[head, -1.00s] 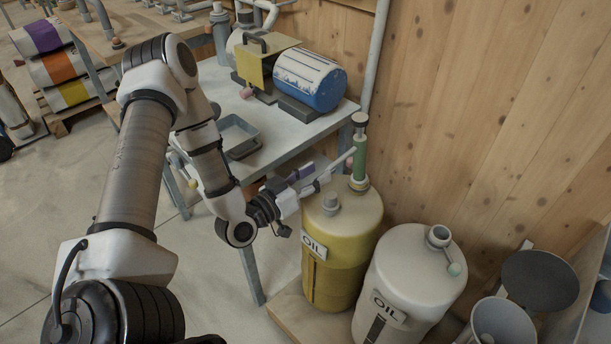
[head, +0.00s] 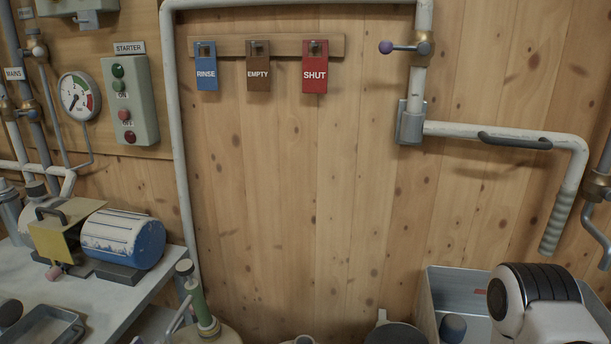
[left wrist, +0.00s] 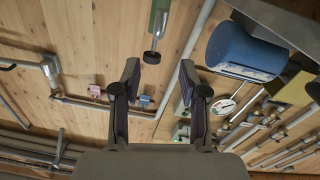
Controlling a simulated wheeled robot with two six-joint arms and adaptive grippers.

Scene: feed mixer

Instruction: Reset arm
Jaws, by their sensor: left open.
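My left gripper (left wrist: 160,76) shows in the left wrist view with its two fingers spread apart and nothing between them. A green pump (left wrist: 158,20) with a grey rod hangs in the picture just beyond the fingertips, apart from them. The green pump (head: 197,300) also stands at the lower left of the head view, on a yellow drum that is mostly cut off. My left gripper is out of the head view. A white and black part of my own arm (head: 540,300) shows at the lower right. My right gripper is not seen.
A table (head: 120,295) with a blue motor (head: 125,238) and a tray (head: 45,325) stands at left. Pipes with a purple-knobbed valve (head: 405,47) run along the wooden wall. Rinse, empty and shut tags (head: 258,72) hang beside the starter box (head: 130,100). A grey bin (head: 435,290) is at lower right.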

